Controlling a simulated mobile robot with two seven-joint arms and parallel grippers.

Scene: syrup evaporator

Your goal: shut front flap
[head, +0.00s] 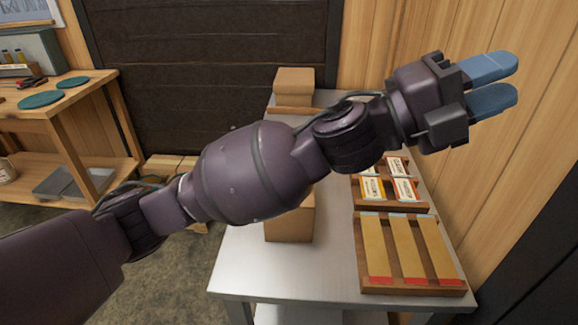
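No front flap can be made out for certain in the head view. A brown cardboard box (290,225) stands on the metal table (243,265), mostly hidden behind my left arm. Another brown box (294,82) stands at the table's far end. Whether either box has an open flap cannot be told. My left gripper (508,81) is up at the right, in front of the wooden wall and apart from both boxes. Its two blue fingers are separated by a narrow gap with nothing between them. My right gripper is not in view.
A wooden rack (364,272) of tan strips with red ends lies at the table's right side. Behind it is a wooden tray (400,208) of labelled packets. A wooden workbench (75,100) stands at the left. The table's front left is bare.

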